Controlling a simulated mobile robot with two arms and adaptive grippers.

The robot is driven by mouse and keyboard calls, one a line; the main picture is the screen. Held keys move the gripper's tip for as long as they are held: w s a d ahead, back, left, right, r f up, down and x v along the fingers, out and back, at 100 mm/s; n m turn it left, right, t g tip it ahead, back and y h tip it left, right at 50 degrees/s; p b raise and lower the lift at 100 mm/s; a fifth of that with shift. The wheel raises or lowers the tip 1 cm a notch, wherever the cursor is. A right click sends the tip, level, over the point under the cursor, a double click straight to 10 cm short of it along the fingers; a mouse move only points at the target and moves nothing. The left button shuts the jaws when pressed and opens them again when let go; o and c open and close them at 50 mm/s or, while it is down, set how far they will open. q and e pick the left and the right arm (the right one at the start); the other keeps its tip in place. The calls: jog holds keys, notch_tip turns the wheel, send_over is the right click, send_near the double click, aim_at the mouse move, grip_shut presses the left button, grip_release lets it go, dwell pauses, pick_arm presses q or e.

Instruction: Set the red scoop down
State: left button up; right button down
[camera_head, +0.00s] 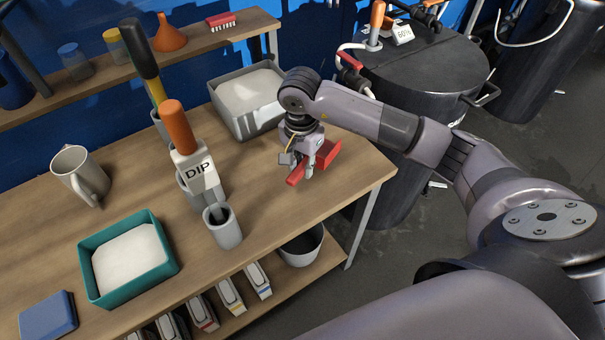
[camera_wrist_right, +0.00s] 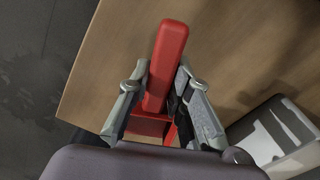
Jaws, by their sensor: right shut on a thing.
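The red scoop (camera_head: 327,154) is at the right end of the wooden table (camera_head: 352,190), in the head view. My right gripper (camera_head: 307,166) is shut on it from above. In the right wrist view the scoop's handle (camera_wrist_right: 166,60) lies between the two fingers (camera_wrist_right: 160,105), and part of the scoop is hidden under the gripper. The scoop is at or just above the tabletop; I cannot tell whether it touches. My left gripper is not in view.
A grey bin of white powder (camera_head: 235,121) stands left of the gripper. A DIP-labelled tool (camera_head: 196,165), a grey cup (camera_head: 222,228), a teal tray (camera_head: 88,283) and a mug (camera_head: 78,172) stand further left. A dark drum (camera_head: 425,75) stands beyond the table's right edge. Tabletop in front of the scoop is clear.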

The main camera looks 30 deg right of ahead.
aim_at(302, 187)
notch_tip(302, 187, down, 4)
jog(key=shift+f+p, duration=0.1)
jog(key=shift+p, duration=0.25)
jog(key=shift+f, duration=0.15)
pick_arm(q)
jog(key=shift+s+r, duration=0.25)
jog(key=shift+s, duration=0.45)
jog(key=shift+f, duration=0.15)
pick_arm(e)
jog(key=shift+f, duration=0.1)
jog(key=c, duration=1.9)
grip_release()
jog(key=shift+f, duration=0.1)
jog(key=o, duration=0.4)
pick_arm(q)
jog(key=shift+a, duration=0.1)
pick_arm(e)
jog(key=shift+o, duration=0.2)
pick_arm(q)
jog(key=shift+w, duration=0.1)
